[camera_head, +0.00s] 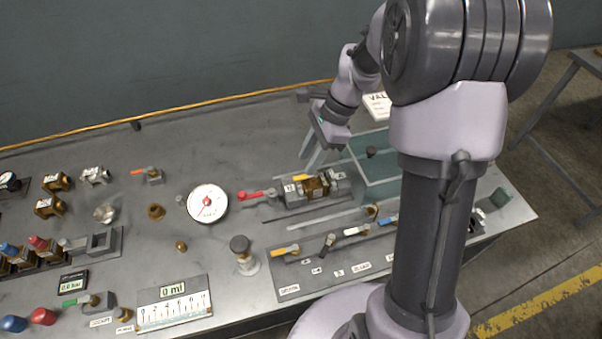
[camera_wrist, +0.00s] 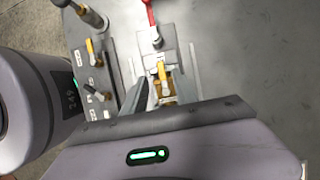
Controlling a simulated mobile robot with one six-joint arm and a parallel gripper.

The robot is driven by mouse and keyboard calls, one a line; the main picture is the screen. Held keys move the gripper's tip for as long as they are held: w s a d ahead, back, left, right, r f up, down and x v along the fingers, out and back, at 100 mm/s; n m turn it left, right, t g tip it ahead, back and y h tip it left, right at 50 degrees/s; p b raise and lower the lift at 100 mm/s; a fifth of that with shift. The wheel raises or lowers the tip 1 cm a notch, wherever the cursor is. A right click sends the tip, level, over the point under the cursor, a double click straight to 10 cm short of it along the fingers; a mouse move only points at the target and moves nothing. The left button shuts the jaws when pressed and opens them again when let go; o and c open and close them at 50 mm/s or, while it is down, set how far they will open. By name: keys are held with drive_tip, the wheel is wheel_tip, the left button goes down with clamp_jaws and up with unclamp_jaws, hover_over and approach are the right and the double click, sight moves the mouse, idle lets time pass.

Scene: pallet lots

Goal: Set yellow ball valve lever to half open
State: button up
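A brass valve (camera_head: 316,187) with a short yellow lever (camera_head: 302,177) sits in a grey fixture on the bench. The lever also shows in the wrist view (camera_wrist: 162,72), standing roughly along the picture's vertical over the brass body. A second yellow lever (camera_head: 285,251) is on the front valve panel; which of the two the task means is not certain from the pictures. My gripper (camera_head: 315,160) is above and just behind the brass valve, pointing down. Its fingers look apart and empty, on either side of the lever in the wrist view (camera_wrist: 168,88). Contact cannot be seen.
A red lever valve (camera_head: 258,196) sits close left of the brass valve. A teal-walled tray (camera_head: 377,190) is close right. The front panel (camera_head: 300,290) carries several levers. A gauge (camera_head: 208,203) and a capped post (camera_head: 243,255) stand left. Bare bench lies behind.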

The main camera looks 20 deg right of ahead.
sight(298, 177)
drive_tip(key=b+x, duration=0.1)
drive_tip(key=x, duration=0.4)
drive_tip(key=shift+c, duration=0.4)
clamp_jaws()
drive_tip(key=shift+w, duration=0.1)
